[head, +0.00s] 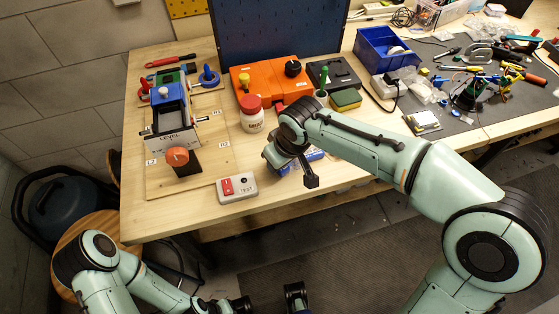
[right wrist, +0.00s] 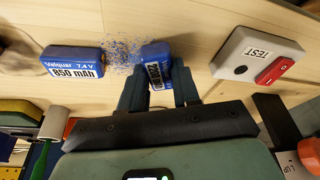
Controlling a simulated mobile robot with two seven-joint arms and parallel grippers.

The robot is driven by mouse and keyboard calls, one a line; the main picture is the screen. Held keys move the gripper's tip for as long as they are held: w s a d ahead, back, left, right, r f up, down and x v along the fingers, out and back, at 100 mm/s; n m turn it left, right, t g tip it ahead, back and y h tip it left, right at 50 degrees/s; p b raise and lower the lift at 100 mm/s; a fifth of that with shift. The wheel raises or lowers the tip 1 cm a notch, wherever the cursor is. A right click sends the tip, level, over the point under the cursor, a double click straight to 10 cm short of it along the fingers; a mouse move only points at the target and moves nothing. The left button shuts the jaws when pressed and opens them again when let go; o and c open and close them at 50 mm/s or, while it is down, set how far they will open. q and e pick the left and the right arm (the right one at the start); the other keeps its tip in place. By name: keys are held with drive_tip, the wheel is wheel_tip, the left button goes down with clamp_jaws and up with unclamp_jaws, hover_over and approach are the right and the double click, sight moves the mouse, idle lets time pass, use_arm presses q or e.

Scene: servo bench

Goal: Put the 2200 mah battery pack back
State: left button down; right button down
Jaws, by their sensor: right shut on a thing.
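The 2200 mAh battery pack (right wrist: 156,54) is blue with a white label, in the middle of the right wrist view. My right gripper (right wrist: 158,88) is shut on it, one finger on each side. In the head view my right arm largely covers this spot; a bit of blue (head: 283,169) shows by the gripper. I cannot tell if the pack touches the bench. Another blue pack, labelled Velquar 7.4 V 850 mAh (right wrist: 72,62), lies apart to its left in the wrist view. My left gripper (head: 270,299) is at the bottom edge of the head view, fingers apart and empty.
A grey TEST box with a red switch (head: 237,187) sits near the bench's front edge. A white jar with a red lid (head: 251,118), an orange case (head: 270,80) and a green-yellow sponge (head: 345,99) stand behind. A blue-speckled patch (right wrist: 122,52) lies between the packs.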

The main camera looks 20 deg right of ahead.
drive_tip(key=shift+f, duration=0.2)
drive_tip(key=shift+f, duration=0.15)
drive_tip(key=c, duration=0.8)
unclamp_jaws()
drive_tip(key=shift+r, duration=0.6)
drive_tip(key=p+v, duration=0.2)
drive_tip(key=v, duration=0.9)
drive_tip(key=shift+s+r, duration=0.2)
drive_tip(key=shift+s, duration=0.05)
drive_tip(key=shift+f, duration=0.1)
